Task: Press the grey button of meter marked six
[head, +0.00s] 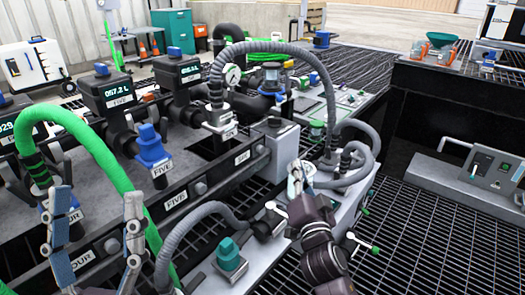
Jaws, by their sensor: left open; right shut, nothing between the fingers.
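The meter marked six (178,72) is a black box with a lit display and a blue cap, at the upper left. Its front label is small and hard to read. On the front rail a plate reading SIX (242,158) has a round grey button (260,149) just to its right. My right gripper (295,176) is shut and empty, right of that button and apart from it, in front of a grey box (276,143). My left gripper (97,222) is open at the lower left, its fingers wide apart in front of the FOUR plate (84,260).
The meter marked five (105,90) stands left. The FIVE plate (175,200) has its own grey button (201,188). A green hose (95,145) and grey hoses (185,230) arch nearby. A teal-capped valve (229,253) sits low in front. Open grating (430,235) lies right.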

